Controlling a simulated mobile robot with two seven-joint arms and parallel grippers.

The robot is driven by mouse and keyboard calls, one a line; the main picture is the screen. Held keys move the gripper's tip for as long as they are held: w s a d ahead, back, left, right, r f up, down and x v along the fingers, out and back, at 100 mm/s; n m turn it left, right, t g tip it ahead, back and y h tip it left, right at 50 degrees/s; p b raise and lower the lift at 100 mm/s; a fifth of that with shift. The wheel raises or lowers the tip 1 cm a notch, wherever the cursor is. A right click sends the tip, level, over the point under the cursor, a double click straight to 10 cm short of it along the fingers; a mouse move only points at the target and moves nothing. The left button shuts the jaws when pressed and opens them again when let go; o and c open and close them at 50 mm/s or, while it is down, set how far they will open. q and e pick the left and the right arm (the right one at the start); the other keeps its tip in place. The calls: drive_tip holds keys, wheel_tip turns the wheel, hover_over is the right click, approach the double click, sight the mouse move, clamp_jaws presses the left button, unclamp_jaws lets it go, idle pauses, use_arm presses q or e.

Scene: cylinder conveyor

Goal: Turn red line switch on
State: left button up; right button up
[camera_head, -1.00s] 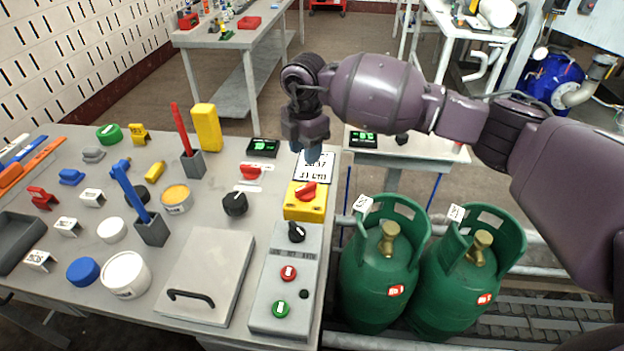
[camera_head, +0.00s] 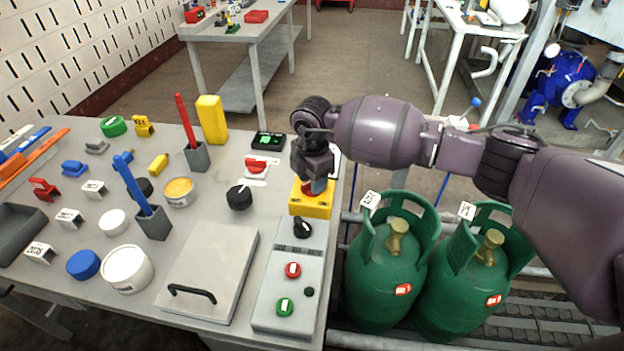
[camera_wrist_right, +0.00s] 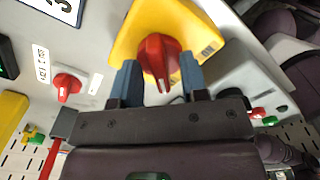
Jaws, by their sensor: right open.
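A yellow switch box (camera_head: 312,208) stands at the right edge of the grey table, behind the grey control box. Its red rotary knob is mostly hidden by my right gripper (camera_head: 318,186) in the head view, but shows clearly in the right wrist view (camera_wrist_right: 157,57). My right gripper is open there, with one blue fingertip on either side of the knob; I cannot tell whether they touch it. A second red rotary switch (camera_head: 257,165) sits on a white labelled plate to the left. Its label is too small to read. My left gripper is not in view.
A grey control box (camera_head: 290,268) with a black selector, red and green buttons is in front. A black knob (camera_head: 239,198) and a green-lit display (camera_head: 268,140) are nearby. Green gas cylinders (camera_head: 388,270) stand right of the table, below my right arm.

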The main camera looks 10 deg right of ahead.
drive_tip(key=shift+f, duration=0.15)
clamp_jaws()
